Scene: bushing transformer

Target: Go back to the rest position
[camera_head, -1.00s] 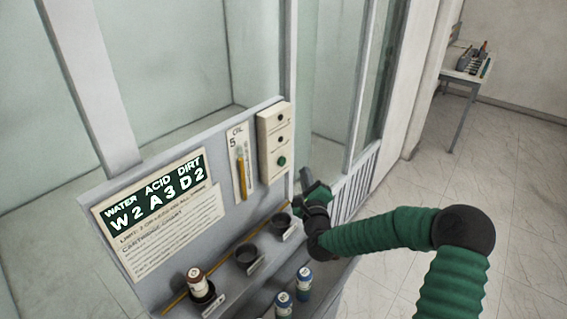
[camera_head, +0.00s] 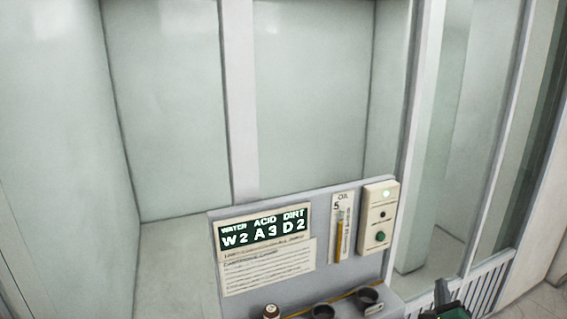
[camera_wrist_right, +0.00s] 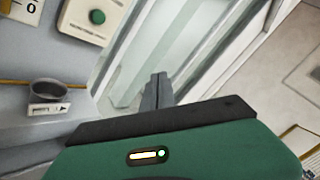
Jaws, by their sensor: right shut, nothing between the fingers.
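My right gripper (camera_head: 441,296) shows at the bottom right of the head view, beside the panel and apart from it. In the right wrist view its fingers (camera_wrist_right: 156,92) are together with nothing between them. The green wrist housing (camera_wrist_right: 170,145) fills the bottom of that view. My left gripper is in neither view.
A panel with a display reading W2 A3 D2 (camera_head: 264,231) stands ahead, with an oil gauge (camera_head: 341,228) and a control box (camera_head: 378,217) with a green button. Below are dark cups (camera_head: 368,297) and a brown cartridge (camera_head: 271,311). Glass walls stand behind.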

